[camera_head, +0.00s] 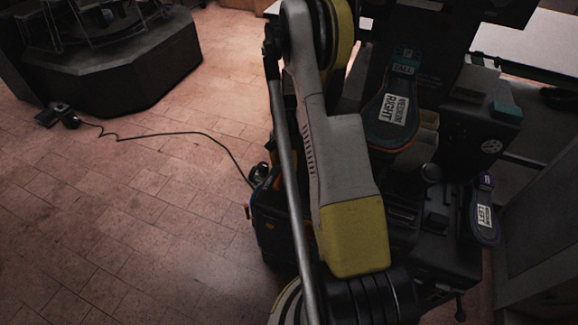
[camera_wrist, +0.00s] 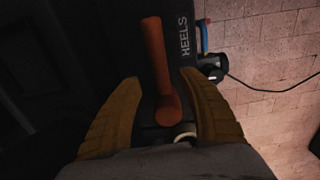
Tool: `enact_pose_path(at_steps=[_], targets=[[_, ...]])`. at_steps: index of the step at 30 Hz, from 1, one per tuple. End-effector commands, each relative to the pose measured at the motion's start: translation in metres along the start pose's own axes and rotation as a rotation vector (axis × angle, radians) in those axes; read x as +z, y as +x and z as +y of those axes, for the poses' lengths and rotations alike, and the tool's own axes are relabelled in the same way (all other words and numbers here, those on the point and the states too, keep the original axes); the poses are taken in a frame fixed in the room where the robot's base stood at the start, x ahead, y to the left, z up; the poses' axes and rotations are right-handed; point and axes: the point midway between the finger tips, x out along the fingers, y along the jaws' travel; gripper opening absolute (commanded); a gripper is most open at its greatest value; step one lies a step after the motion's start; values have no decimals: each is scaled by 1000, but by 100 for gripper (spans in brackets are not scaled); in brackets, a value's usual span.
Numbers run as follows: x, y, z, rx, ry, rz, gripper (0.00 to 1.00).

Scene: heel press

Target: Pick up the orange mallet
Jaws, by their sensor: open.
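The orange mallet (camera_wrist: 158,65) shows in the wrist view, its long handle running up from a rounder end near the bottom. It lies against a dark surface marked "HEELS". My gripper (camera_wrist: 158,88) is open, with one yellow-brown finger on each side of the mallet's lower part. Gaps show between the mallet and both fingers, and I cannot tell how far the gripper is above it. In the head view my own arm covers this area, and I make out neither the mallet nor the gripper there.
The floor (camera_head: 110,220) at left is otherwise clear.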

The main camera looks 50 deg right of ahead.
Motion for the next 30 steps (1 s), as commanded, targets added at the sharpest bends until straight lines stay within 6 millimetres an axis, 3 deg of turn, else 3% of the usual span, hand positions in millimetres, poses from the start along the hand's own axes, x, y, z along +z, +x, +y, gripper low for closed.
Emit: enact_pose_path(at_steps=[9, 17, 18, 22, 23, 30], targets=[[4, 46, -2, 0, 0, 0, 49], [4, 49, -2, 0, -1, 0, 49], [4, 49, -2, 0, 0, 0, 44], [4, 49, -2, 0, -1, 0, 4], [4, 49, -2, 0, -1, 0, 0], [4, 49, -2, 0, -1, 0, 0]])
